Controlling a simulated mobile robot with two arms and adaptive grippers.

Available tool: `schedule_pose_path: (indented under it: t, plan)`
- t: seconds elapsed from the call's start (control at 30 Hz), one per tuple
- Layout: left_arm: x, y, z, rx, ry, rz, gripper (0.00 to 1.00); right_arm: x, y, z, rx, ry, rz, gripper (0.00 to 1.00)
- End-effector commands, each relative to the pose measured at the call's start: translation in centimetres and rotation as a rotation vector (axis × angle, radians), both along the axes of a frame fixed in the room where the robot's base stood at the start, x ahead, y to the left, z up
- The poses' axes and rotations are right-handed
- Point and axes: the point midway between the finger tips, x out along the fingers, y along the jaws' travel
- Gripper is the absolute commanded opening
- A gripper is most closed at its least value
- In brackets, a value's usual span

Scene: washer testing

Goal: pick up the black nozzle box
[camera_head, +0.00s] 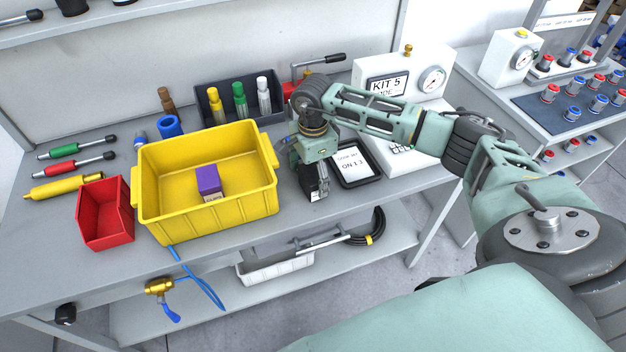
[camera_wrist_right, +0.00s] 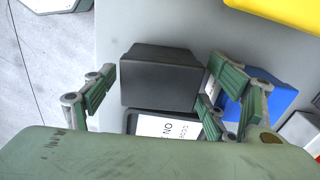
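The black nozzle box (camera_head: 311,184) stands on the workbench just right of the yellow bin, partly hidden by my right gripper. In the right wrist view, the black box (camera_wrist_right: 158,78) lies between the fingers. My right gripper (camera_head: 313,172) is over it, pointing down. In the wrist view the fingers (camera_wrist_right: 160,82) are spread on either side, with a gap visible on the left and a narrower one on the right. Contact is not evident. My left gripper is out of view.
The yellow bin (camera_head: 160,225) holds a purple box (camera_head: 208,182). A tablet (camera_head: 375,172) lies close right of the black box. A blue object (camera_wrist_right: 268,95) is beside the right-hand finger. A red bin (camera_head: 104,212) stands at left. The bench's front edge is close.

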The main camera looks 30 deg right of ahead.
Motion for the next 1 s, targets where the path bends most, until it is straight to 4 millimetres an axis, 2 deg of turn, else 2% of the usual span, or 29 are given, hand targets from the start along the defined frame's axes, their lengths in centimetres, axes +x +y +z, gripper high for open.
schedule_pose_path:
  t: [0.07, 0.5, 0.8, 1.0]
  plan:
    - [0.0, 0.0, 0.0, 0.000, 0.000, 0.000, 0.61, 0.0, 0.0, 0.0, 0.000, 0.000, 0.000, 0.68]
    - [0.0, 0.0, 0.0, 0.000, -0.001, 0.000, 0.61, 0.0, 0.0, 0.1, 0.000, -0.001, 0.000, 0.31]
    - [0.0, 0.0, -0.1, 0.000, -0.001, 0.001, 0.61, 0.1, 0.0, 0.4, 0.000, -0.002, 0.000, 0.31]
    - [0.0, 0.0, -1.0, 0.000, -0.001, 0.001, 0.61, 0.1, 0.0, 2.2, 0.000, -0.005, 0.000, 0.31]
